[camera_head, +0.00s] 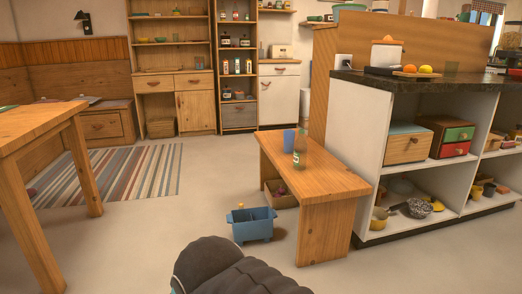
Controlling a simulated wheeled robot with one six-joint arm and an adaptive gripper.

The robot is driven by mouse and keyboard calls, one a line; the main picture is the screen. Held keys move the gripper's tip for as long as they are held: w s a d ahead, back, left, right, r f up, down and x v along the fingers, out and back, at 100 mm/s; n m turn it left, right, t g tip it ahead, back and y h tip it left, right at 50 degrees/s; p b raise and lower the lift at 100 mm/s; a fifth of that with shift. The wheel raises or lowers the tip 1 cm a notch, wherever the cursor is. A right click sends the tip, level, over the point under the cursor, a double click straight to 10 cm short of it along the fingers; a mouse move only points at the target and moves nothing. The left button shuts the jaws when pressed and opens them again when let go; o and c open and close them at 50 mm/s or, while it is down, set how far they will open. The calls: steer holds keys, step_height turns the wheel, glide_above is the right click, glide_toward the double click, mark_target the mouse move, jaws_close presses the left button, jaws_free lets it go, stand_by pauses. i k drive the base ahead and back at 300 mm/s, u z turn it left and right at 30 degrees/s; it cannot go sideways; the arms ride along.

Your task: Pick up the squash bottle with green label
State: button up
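A bottle (299,150) with a clear, brownish upper part and a green label stands upright on a low wooden bench (325,178) in the middle of the head camera view. It stands near the bench's left side, just in front of a blue cup (289,140). A dark, ribbed part of my arm shows at the bottom of the view, in front of the bench and apart from the bottle. My gripper is not in view.
A blue wheeled bin (254,226) stands on the floor left of the bench, with a box (281,198) behind it. A counter with open shelves (347,118) borders the bench's right. A wooden table (28,138) stands left. Floor between table and bin is clear.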

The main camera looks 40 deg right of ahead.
mark_target(300, 148)
steer(key=u, duration=0.2)
steer(key=i, duration=1.85)
steer(key=z, duration=1)
steer(key=i, duration=1)
steer(key=z, duration=1.05)
